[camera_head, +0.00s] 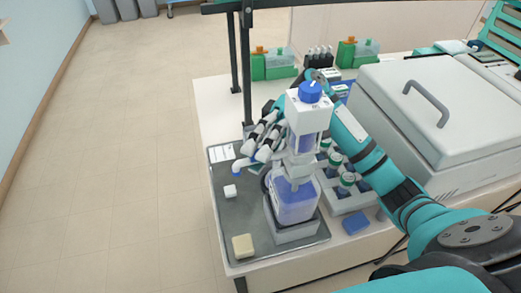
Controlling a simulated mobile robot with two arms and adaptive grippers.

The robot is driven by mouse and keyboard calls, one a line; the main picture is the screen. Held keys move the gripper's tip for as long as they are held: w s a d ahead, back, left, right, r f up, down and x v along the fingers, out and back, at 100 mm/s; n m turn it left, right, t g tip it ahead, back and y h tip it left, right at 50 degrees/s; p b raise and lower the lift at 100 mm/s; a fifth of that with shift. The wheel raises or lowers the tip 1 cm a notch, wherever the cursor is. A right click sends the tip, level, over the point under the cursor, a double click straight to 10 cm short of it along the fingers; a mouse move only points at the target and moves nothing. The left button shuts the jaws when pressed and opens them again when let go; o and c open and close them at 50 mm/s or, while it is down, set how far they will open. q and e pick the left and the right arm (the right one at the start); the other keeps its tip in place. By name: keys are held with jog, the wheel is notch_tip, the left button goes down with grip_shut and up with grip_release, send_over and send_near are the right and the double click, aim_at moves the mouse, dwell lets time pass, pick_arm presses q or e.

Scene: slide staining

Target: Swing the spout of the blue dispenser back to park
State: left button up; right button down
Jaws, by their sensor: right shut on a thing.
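The blue dispenser (292,203) stands upright on the grey tray, with a white pump head and a blue knob (310,91) on top. My right gripper (258,150) reaches round behind the pump head from the right and is shut on the spout close to the head. The fingers and the head hide most of the gripped part. My left gripper is not in view.
A rack of green-capped bottles (347,181) stands right of the dispenser. A large white lidded machine (430,110) fills the right. Open floor lies left.

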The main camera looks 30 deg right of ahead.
jog(key=shift+f, duration=0.1)
jog(key=c, duration=1.1)
grip_release()
jog(key=v, duration=0.7)
jog(key=shift+d, duration=0.25)
jog(key=shift+w, duration=0.15)
